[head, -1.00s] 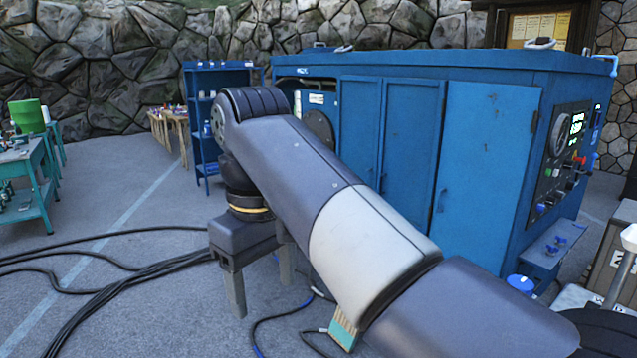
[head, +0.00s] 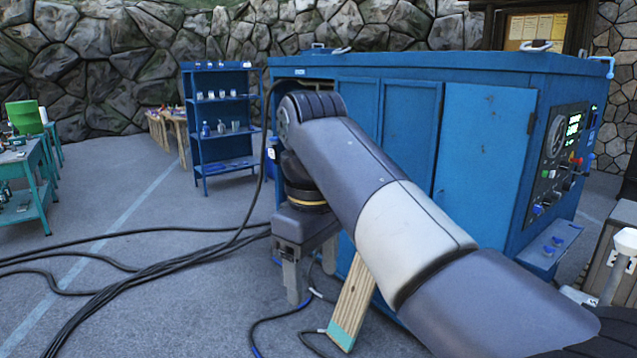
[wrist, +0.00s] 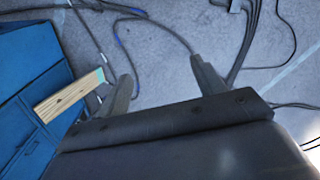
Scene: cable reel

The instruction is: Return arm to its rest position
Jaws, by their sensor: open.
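My gripper (head: 311,270) hangs from the far end of my arm in the head view, its two fingers pointing down in front of the blue cabinet (head: 410,150). My arm reaches from the lower right up towards the middle of the head view and hides part of the cabinet's front.
A wooden board (head: 352,305) with a green end stands tilted by the cabinet; it is left of my fingers in the wrist view (wrist: 70,97). Black cables (head: 150,272) cross the floor. A blue shelf (head: 221,130) stands behind. Floor at the left is mostly open.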

